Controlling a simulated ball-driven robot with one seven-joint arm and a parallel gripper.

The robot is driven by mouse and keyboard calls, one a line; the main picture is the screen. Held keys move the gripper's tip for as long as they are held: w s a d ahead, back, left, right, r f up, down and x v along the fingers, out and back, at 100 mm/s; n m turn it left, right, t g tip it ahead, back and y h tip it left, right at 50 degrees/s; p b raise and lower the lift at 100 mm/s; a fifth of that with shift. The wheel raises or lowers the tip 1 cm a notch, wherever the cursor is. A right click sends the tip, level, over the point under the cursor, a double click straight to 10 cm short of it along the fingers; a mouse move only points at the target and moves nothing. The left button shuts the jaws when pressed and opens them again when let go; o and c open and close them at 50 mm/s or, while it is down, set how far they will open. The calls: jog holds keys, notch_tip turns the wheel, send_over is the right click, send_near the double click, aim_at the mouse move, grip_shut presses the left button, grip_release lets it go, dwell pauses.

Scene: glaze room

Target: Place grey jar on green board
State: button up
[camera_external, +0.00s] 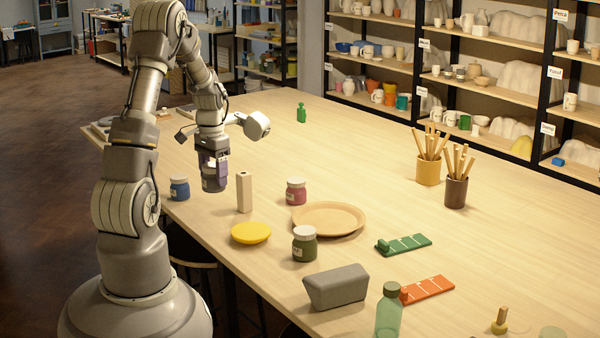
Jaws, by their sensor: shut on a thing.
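My gripper (214,158) points down over the left part of the table, between the blue jar and the beige block. It is shut on the grey jar (214,183), a dark grey jar with a pale label, held upright. The jar's top is hidden by the fingers. It seems to hang above the tabletop, but the gap is hard to judge. The green board (408,243) lies flat on the right half of the table, with pale lines across it and a green knob at its left end. It is well to the right of my gripper.
An orange board (427,289) and bottle (388,312) are nearer.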

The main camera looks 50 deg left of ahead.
jog(key=w+d+m, duration=0.5)
jog(key=d, duration=0.6)
jog(key=w+d+m+p, duration=0.1)
jog(key=w+d+m, duration=0.35)
jog(key=d, duration=0.65)
jog(key=w+d+m, duration=0.5)
jog(key=d, duration=0.6)
jog(key=b, duration=0.1)
send_over(382, 239)
notch_tip(382, 239, down, 7)
jog(key=shift+a+r, duration=0.1)
jog(key=shift+r, duration=0.1)
notch_tip(382, 239, down, 4)
jog(key=shift+r+b, duration=0.2)
jog(key=shift+b, duration=0.2)
jog(key=shift+r, duration=0.1)
jog(key=o, duration=1.2)
